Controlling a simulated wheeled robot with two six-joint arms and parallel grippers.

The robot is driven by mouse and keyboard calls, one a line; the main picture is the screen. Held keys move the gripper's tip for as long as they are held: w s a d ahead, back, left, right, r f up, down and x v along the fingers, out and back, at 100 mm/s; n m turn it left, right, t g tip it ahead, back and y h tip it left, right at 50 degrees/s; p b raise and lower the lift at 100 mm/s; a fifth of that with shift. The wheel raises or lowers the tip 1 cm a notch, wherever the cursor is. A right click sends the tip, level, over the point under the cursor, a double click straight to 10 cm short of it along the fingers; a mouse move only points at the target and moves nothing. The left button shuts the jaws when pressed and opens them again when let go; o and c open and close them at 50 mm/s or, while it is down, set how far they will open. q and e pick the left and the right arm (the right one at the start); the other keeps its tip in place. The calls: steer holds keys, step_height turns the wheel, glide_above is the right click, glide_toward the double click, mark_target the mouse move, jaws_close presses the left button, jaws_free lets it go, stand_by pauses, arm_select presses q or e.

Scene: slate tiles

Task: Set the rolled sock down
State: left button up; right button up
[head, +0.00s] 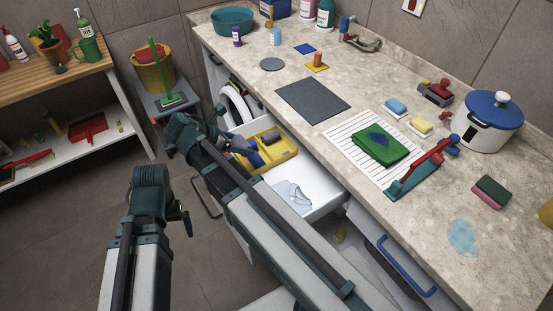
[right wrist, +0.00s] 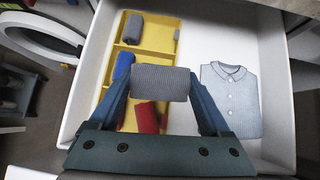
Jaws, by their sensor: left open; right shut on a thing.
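My right gripper (right wrist: 160,88) is shut on a grey ribbed rolled sock (right wrist: 160,82), held crosswise between its fingers. It is over the yellow divided tray (right wrist: 172,22) in the open white drawer (right wrist: 85,85); the sock's height above the tray is unclear. The tray holds another grey roll (right wrist: 133,27) at the far end, a blue roll (right wrist: 123,66) and a red roll (right wrist: 147,117), partly hidden by the gripper. In the head view my right gripper (head: 242,145) reaches over the tray (head: 285,152). My left gripper (head: 187,222) is open and empty, away from the drawer.
A folded light blue shirt (right wrist: 232,98) lies in the drawer beside the tray.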

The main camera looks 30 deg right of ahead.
steer(key=shift+m+g, duration=0.4)
steer(key=shift+m, duration=0.1)
steer(key=f, duration=0.1)
steer(key=f+b, duration=0.1)
steer(key=w+d+f+b, duration=0.1)
steer(key=f, duration=0.1)
steer(key=b, duration=0.5)
glide_toward(287, 152)
steer(key=shift+w+a+f, duration=0.35)
steer(key=shift+w+f, duration=0.05)
steer(key=shift+f, duration=0.05)
arm_select(q)
step_height(287, 152, down, 9)
arm_select(e)
steer(key=shift+d, duration=0.4)
arm_select(q)
steer(key=shift+f+b, duration=0.1)
steer(key=shift+b, duration=0.25)
arm_select(e)
steer(key=shift+f, duration=0.1)
